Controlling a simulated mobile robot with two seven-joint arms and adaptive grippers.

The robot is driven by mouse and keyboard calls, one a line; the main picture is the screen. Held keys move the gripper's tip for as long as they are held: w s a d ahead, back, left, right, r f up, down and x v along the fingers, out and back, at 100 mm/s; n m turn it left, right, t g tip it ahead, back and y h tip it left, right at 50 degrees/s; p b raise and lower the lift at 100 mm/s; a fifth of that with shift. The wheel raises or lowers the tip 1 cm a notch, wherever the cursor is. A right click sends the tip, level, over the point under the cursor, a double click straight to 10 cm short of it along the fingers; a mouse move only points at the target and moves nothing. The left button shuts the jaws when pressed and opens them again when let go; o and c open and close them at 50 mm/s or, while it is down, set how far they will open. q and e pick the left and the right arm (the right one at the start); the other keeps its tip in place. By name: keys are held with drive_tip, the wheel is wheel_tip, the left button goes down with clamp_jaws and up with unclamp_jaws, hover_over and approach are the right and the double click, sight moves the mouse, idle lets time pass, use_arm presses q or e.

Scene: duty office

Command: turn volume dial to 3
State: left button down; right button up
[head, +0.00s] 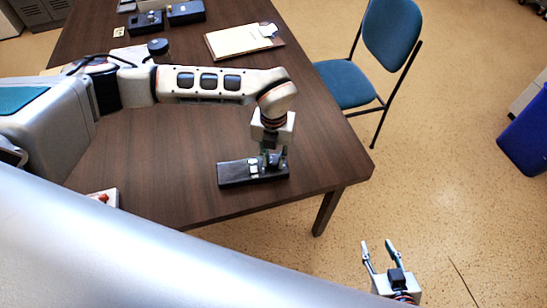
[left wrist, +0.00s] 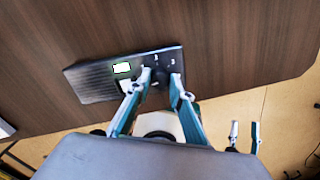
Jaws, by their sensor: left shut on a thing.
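A black desk unit (head: 232,174) with a small display lies near the table's front right corner. My left gripper (head: 273,167) points down over the unit's right part. Its fingertips (left wrist: 162,82) are shut on the volume dial, which they mostly hide; I cannot read its setting. My right gripper (head: 378,246) is open and empty, off the table's front edge at lower right.
The dark wooden table (head: 160,190) is mostly clear around the unit. A clipboard (head: 240,40) and black boxes (head: 186,12) lie farther back. A white box with a red part (head: 104,197) sits at front left. A blue chair (head: 345,84) stands at the right side.

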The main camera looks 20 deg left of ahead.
use_arm(q)
drive_tip(key=shift+m, duration=0.3)
drive_tip(key=m, duration=0.2)
drive_tip(key=shift+m, duration=0.3)
drive_tip(key=m+b, duration=0.1)
drive_tip(key=m, duration=0.8)
drive_tip(key=shift+b, duration=0.3)
drive_tip(key=m, duration=0.3)
drive_tip(key=shift+m, duration=0.3)
drive_tip(key=m, duration=0.6)
drive_tip(key=shift+r, duration=0.1)
drive_tip(key=m, duration=0.4)
drive_tip(key=shift+m, duration=1.9)
